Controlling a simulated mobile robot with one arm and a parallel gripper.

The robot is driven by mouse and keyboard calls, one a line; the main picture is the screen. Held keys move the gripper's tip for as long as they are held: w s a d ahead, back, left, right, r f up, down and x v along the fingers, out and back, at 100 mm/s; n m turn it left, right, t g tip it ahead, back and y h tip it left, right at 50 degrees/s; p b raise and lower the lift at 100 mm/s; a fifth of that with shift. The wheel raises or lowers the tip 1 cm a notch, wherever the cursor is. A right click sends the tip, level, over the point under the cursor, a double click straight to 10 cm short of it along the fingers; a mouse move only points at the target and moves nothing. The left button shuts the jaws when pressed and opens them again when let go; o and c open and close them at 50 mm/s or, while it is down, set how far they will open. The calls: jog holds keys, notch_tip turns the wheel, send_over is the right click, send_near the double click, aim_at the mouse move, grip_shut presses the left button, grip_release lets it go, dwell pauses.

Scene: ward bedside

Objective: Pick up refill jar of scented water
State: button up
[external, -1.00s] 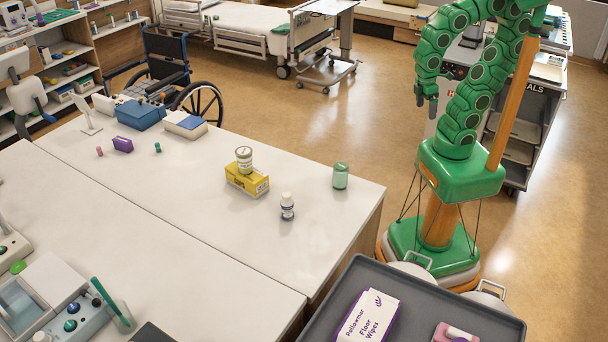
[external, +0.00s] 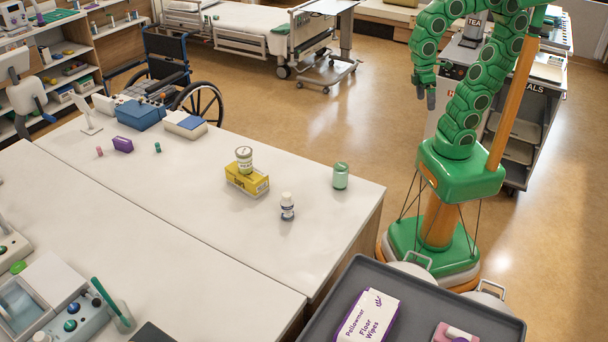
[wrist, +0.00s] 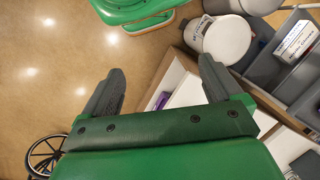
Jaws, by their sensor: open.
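A pale green jar (external: 340,176) with a green lid stands upright near the right edge of the white table (external: 330,215). A white jar (external: 244,159) with a grey-green lid stands on a yellow box (external: 247,180) to its left. A small white bottle (external: 287,207) with a dark label stands between them, nearer the camera. I cannot read which one is the scented water. My gripper (external: 426,94) is open and empty, pointing down over the floor beyond the table, apart from all three. In the wrist view my gripper (wrist: 158,75) shows two spread fingers with nothing between.
A grey tray (external: 478,322) with a floor wipes box (external: 368,316) is at the front right. A wheelchair (external: 180,80) stands behind the table. A blue box (external: 141,115) and other small items lie at the table's far left. The table's middle is clear.

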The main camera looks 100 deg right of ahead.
jog(key=w+a+m+y, duration=0.3)
jog(key=w+m+y, duration=0.15)
jog(key=w, duration=0.35)
jog(key=w+a+m+y, duration=0.25)
jog(key=w+m, duration=0.25)
jog(key=w, duration=0.3)
jog(key=w+d+m+t+y, duration=0.25)
jog(key=w+d+m, duration=0.2)
jog(key=w, duration=0.35)
jog(key=w+d+m+t+y, duration=0.2)
jog(key=w+d+m+y, duration=0.1)
jog(key=w+m, duration=0.3)
jog(key=n, duration=0.1)
send_near(342, 176)
jog(key=shift+s+a+f, duration=0.15)
jog(key=shift+a, duration=0.15)
jog(key=shift+a+f, duration=0.25)
jog(key=shift+a, duration=0.05)
jog(key=shift+g+h, duration=0.25)
jog(key=shift+w+r+x, duration=0.1)
jog(key=shift+x, duration=1.1)
jog(key=shift+w+r+x, duration=0.15)
jog(key=shift+x, duration=1.05)
jog(key=shift+w+r+x, duration=0.1)
jog(key=shift+x, duration=1.1)
jog(key=shift+a, duration=0.1)
